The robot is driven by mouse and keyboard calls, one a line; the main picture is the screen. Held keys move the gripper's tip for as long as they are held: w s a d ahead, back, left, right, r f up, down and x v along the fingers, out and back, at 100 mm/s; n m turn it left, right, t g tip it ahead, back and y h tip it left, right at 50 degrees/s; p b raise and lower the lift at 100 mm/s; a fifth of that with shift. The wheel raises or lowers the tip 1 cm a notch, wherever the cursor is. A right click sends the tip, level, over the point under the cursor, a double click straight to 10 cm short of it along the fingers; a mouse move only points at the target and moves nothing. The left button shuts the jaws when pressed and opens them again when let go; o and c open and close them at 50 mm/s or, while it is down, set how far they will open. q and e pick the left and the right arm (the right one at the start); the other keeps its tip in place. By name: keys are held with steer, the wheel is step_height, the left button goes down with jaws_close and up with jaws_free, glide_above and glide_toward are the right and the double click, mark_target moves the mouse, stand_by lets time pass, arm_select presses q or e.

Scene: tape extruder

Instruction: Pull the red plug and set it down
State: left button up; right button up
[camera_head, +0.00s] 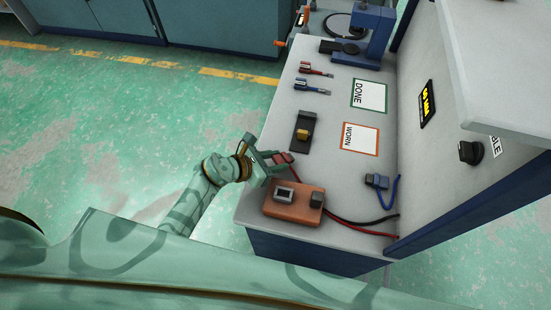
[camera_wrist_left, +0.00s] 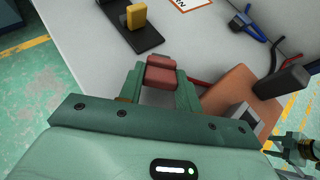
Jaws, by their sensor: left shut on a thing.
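The red plug (camera_head: 283,158) is between the fingertips of my left gripper (camera_head: 275,162), apart from the brown block (camera_head: 292,213) and beyond it. In the left wrist view, the red plug (camera_wrist_left: 161,72) sits between the two green fingers of the left gripper (camera_wrist_left: 160,82), which is shut on it. A red cable (camera_wrist_left: 200,82) runs from near the plug to the right. The brown block carries a grey metal socket (camera_head: 284,195) and a dark piece (camera_head: 317,200). My right gripper (camera_wrist_left: 280,146) shows small at the lower right of the left wrist view, its fingers apart.
A black holder with a yellow piece (camera_head: 302,133) stands beyond the plug. A blue plug (camera_head: 376,181) with a blue cable is at the right by the wall panel. Grey bench (camera_head: 335,175) is bare between them.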

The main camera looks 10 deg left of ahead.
arm_select(q)
steer(key=shift+f, duration=0.35)
stand_by(0.7)
steer(key=o, duration=1)
steer(key=shift+o, duration=0.2)
steer(key=p+v, duration=0.2)
steer(key=v, duration=1.4)
steer(key=shift+s, duration=0.2)
steer(key=shift+a, duration=0.15)
